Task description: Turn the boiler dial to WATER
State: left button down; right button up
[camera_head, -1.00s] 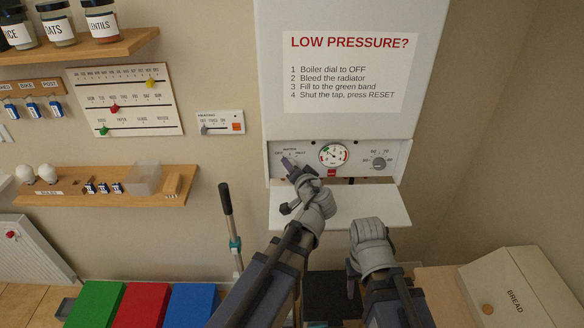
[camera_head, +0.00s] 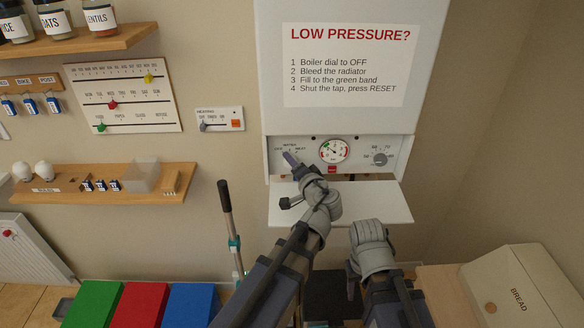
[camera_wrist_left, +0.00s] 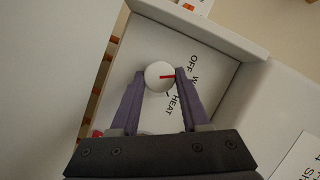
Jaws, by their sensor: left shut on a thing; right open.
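The boiler dial (camera_wrist_left: 158,75) is a round white knob with a red mark, on the boiler's lower panel. My left gripper (camera_wrist_left: 160,78) is shut on it, with one purple finger on each side. In the wrist view the red mark points right, toward the lettering starting with W, between OFF and HEAT. The right finger hides part of that word. In the head view my left gripper (camera_head: 290,158) reaches the panel under the OFF, WATER and HEAT labels and covers the dial. My right arm's wrist shows at lower centre, but its gripper fingers are not visible.
On the boiler panel, a pressure gauge (camera_head: 333,151), a red button (camera_head: 332,170) and a second knob (camera_head: 380,159) sit right of the dial. A white flap (camera_head: 375,204) juts out below. A wooden shelf (camera_head: 60,195) is at left, a bread box (camera_head: 520,290) at lower right.

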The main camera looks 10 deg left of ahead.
pick_arm(q)
jog(key=shift+d+f+m+t+y+b, duration=0.1)
jog(key=shift+m+t+y+b, duration=0.15)
jog(key=shift+m+b, duration=0.45)
jog(key=shift+a+f+m+t+y+b, duration=0.15)
jog(key=shift+m+y+b, duration=0.2)
jog(key=shift+m+b, duration=0.35)
jog(key=shift+d+f+m+t+y+b, duration=0.1)
jog(key=shift+d+m+t+y+b, duration=0.15)
jog(key=shift+m+b, duration=0.45)
jog(key=shift+a+r+m, duration=0.1)
jog(key=shift+m, duration=0.2)
jog(key=shift+c, duration=1.9)
grip_release()
